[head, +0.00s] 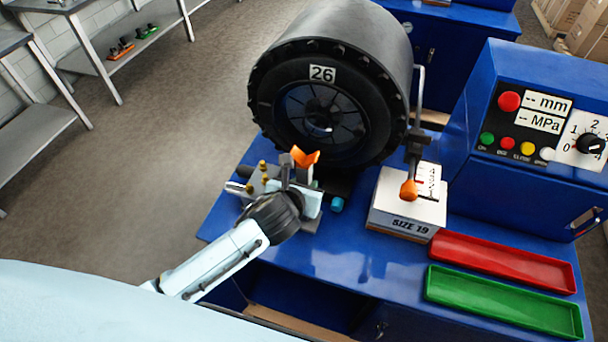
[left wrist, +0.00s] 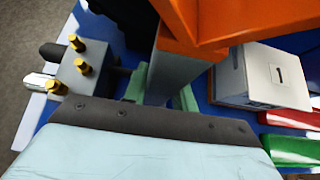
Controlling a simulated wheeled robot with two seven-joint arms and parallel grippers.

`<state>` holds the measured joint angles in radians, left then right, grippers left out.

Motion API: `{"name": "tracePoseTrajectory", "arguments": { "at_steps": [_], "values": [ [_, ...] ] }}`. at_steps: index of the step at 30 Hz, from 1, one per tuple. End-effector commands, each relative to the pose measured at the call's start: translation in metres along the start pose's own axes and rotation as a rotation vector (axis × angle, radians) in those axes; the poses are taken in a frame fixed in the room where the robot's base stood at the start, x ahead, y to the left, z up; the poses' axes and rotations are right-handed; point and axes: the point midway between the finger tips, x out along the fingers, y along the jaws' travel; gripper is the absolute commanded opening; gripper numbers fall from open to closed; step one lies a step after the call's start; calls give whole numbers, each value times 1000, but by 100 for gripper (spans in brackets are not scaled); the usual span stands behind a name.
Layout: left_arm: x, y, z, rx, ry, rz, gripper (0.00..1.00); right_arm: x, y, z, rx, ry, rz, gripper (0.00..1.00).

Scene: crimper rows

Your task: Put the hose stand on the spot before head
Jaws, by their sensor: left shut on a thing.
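The hose stand (head: 306,158) shows an orange V-shaped top on a short grey post. In the left wrist view its orange top (left wrist: 235,22) and grey post (left wrist: 172,75) fill the upper middle. My left gripper (head: 292,186) is shut on the stand, which looks about upright. It is low over the blue bench, in front of the crimper head (head: 318,115), a big black drum marked 26. I cannot tell if the stand's foot touches the bench. The spot is not seen; the arm and stand cover part of the bench there. My right gripper is not in view.
A grey block with brass fittings (left wrist: 82,68) is left of the stand. Red (head: 503,262) and green (head: 503,302) trays and a control panel (head: 535,120) are further right.

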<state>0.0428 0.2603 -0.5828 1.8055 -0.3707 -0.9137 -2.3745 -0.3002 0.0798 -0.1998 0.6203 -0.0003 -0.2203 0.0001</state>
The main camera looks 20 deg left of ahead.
Motion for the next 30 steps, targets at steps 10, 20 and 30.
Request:
{"name": "tracePoseTrajectory", "arguments": {
  "at_steps": [10,20,30],
  "values": [
    [6,-1,0,-2,-24,-5,0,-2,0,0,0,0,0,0],
    [8,0,-10,1,-5,0,36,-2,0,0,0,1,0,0],
    [8,0,-10,0,-4,0,49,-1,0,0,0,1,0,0]
  ]
}}
